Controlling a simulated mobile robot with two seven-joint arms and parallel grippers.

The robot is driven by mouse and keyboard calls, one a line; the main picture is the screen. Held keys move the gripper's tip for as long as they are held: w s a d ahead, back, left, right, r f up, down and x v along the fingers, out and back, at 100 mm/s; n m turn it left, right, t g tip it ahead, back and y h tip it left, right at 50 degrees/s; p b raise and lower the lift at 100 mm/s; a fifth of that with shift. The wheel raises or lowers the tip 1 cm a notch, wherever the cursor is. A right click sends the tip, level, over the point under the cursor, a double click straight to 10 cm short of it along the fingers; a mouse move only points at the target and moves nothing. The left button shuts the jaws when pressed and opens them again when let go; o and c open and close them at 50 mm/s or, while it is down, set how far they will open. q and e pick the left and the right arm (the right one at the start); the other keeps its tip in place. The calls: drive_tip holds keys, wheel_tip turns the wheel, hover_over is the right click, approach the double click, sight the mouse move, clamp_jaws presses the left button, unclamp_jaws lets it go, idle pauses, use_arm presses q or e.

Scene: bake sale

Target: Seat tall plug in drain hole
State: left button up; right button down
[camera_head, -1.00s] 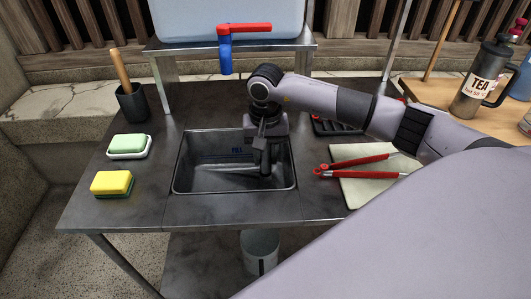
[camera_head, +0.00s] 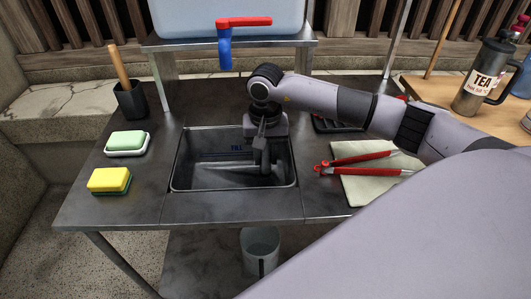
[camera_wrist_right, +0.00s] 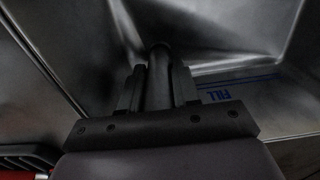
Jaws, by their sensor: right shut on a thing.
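The steel sink (camera_head: 180,160) is set into the counter. My right gripper (camera_head: 264,158) reaches down inside it, near its right end. In the right wrist view, my right gripper (camera_wrist_right: 159,90) is shut on a dark, rounded upright piece (camera_wrist_right: 158,62), which looks like the tall plug. Its lower end is hidden by the gripper and the dark sink. I cannot see the drain hole, nor tell whether the plug touches it. A blue FILL mark (camera_wrist_right: 218,94) shows on the sink wall. My left gripper is not in view.
A blue tap with a red lever (camera_head: 243,23) hangs above the back of the sink. Red-handled tongs (camera_head: 360,160) lie on a cloth (camera_head: 365,187) to the right.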

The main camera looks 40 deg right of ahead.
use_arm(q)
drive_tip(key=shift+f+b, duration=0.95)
use_arm(e)
drive_tip(key=shift+f, duration=1.1)
drive_tip(key=c, duration=0.7)
unclamp_jaws()
drive_tip(key=shift+c, duration=0.2)
wheel_tip(320, 180, up, 7)
drive_tip(key=shift+r, duration=0.1)
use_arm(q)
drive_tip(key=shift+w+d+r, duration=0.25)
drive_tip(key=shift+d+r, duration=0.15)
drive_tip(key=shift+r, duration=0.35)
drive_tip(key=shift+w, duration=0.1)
